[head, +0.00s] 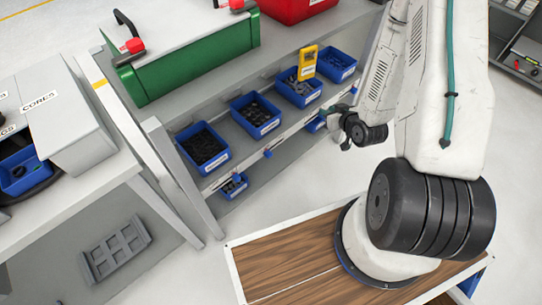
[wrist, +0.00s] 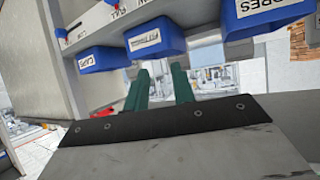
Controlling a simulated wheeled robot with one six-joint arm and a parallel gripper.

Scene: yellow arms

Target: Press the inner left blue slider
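Small blue sliders sit along the front rail of the grey shelf below the blue bins. In the head view one slider (head: 237,178) is toward the left and another slider (head: 267,153) is to its right. In the wrist view a blue slider (wrist: 61,33) shows at the upper left on the labelled rail. I cannot tell for sure which is the inner left one. My gripper shows two green fingers (wrist: 161,88) with a gap between them, empty, pointing toward the shelf below the bins. In the head view it is small and partly hidden (head: 345,144), apart from the left sliders.
Blue bins of dark parts, such as this one (head: 204,147), line the shelf. A yellow device (head: 307,62) stands in one bin. A green case (head: 190,55) is on top. A grey bench (head: 60,185) is at left.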

